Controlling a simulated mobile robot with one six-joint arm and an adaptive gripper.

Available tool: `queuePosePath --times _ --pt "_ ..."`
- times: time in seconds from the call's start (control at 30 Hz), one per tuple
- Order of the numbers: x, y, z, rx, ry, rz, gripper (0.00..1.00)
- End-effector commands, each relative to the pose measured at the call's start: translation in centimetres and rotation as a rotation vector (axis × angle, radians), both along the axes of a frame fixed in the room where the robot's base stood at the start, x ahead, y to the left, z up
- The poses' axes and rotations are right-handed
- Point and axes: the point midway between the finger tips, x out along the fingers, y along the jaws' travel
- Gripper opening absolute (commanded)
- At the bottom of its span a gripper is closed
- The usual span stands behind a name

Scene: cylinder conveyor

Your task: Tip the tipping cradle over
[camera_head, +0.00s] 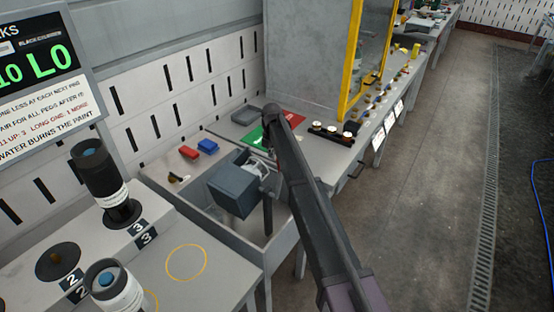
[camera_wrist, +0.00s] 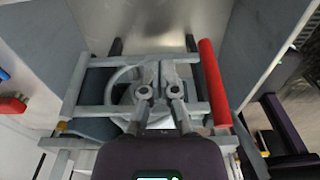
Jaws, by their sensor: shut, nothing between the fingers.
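The tipping cradle shows in the wrist view as a grey frame of bars (camera_wrist: 75,88) with a red bar (camera_wrist: 213,85) along its right side. In the head view a blue-grey box (camera_head: 232,191), which looks like part of the cradle, sits tilted over an open basin (camera_head: 283,222). My gripper (camera_wrist: 157,68) is shut and empty, over the middle of the frame and left of the red bar. Whether it touches the frame I cannot tell. In the head view my arm hides most of the gripper and the red bar.
A red block (camera_head: 189,152) and a blue block (camera_head: 208,146) lie behind the basin.

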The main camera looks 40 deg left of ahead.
Motion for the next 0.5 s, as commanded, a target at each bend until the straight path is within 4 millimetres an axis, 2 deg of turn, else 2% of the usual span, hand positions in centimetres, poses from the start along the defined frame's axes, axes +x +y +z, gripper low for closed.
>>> queuePosePath --times 0.27,0.5 --pt "0.0 0.0 0.3 0.0 0.0 0.0 0.0" --pt "-0.1 0.0 1.4 0.0 0.0 0.0 0.0"
